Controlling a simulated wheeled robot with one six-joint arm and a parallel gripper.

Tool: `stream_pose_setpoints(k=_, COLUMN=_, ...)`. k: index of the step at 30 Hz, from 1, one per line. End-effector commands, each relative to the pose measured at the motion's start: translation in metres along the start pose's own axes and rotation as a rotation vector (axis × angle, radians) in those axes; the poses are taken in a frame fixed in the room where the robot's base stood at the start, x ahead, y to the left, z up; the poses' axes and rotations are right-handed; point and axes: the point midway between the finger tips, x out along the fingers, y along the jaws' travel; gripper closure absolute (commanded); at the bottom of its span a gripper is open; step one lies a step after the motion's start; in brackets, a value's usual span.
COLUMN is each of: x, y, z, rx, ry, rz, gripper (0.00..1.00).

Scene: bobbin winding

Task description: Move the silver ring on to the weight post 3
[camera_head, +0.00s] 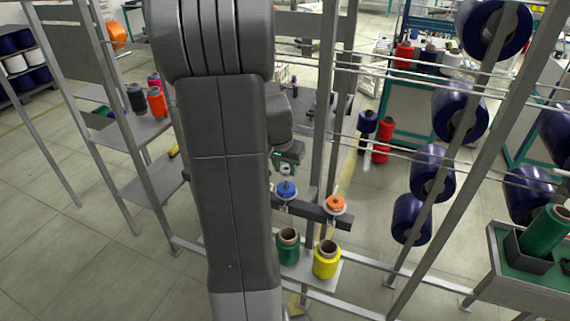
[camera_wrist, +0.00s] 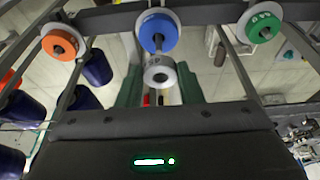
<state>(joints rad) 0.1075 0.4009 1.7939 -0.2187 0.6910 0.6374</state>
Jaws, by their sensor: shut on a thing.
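The silver ring (camera_wrist: 158,74), a small thick ring with a dark hole, is held by my gripper (camera_wrist: 158,84), between two dark green fingers in the wrist view. In the head view my gripper (camera_head: 287,156) is just above the blue disc (camera_head: 286,190), with the ring (camera_head: 286,171) small beneath it. The wrist view shows the blue disc (camera_wrist: 158,24) on a post behind the ring, an orange disc (camera_wrist: 58,44) on a post at left and a green disc (camera_wrist: 262,24) on a post at right. I cannot read which post is number 3.
In the head view the orange disc (camera_head: 335,205) sits at the right end of a dark bar. Below stand a green spool (camera_head: 288,248) and a yellow spool (camera_head: 326,262). Upright frame posts and taut threads are at right, with large blue bobbins (camera_head: 461,112).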

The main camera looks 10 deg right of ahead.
Motion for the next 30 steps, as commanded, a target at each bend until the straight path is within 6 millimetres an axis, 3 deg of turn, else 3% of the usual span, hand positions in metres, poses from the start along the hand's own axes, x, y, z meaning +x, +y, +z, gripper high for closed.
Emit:
stream_pose_setpoints(k=7, x=0.003, y=0.000, z=0.001, rx=0.000, ry=0.000, rz=0.000, gripper=1.00)
stream_pose_setpoints(k=30, x=0.041, y=0.000, z=0.014, rx=0.000, ry=-0.001, rz=0.000, gripper=1.00)
